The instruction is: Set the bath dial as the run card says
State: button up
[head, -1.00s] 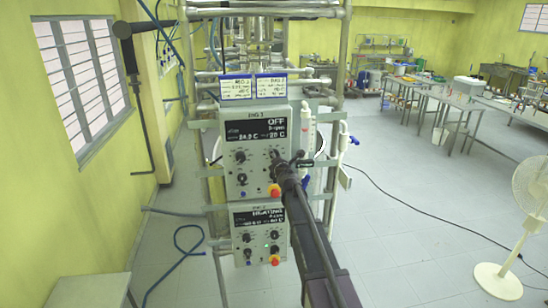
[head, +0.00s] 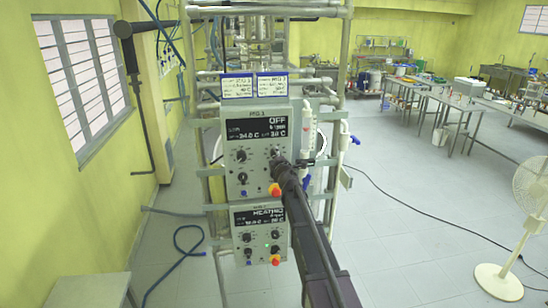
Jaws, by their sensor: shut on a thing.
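The upper control panel (head: 258,183) on the frame reads OFF, with temperature figures on its black display (head: 256,129). The figure at the display's right seems to be in the thirties, but it is too small to read surely. My gripper (head: 279,163) is at this panel's upper right dial (head: 275,154), shut on it and hiding most of it. Another dial (head: 241,155) sits to its left, uncovered. Two white run cards with blue borders, a left card (head: 236,87) and a right card (head: 271,86), stand above the panel. Their small writing is not legible.
A lower panel (head: 258,235) reads HEATING and has its own dials. Glass and metal tubing rises behind. A white fan (head: 520,210) stands far right; open floor lies between.

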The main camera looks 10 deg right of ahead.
jog(key=m, duration=0.4)
jog(key=shift+w+m, duration=0.1)
jog(key=shift+m, duration=0.2)
jog(key=shift+m+h+b, duration=0.3)
jog(key=shift+m+h, duration=0.1)
jog(key=shift+m, duration=1.8)
jog(key=o, duration=1.2)
jog(key=shift+c, duration=0.2)
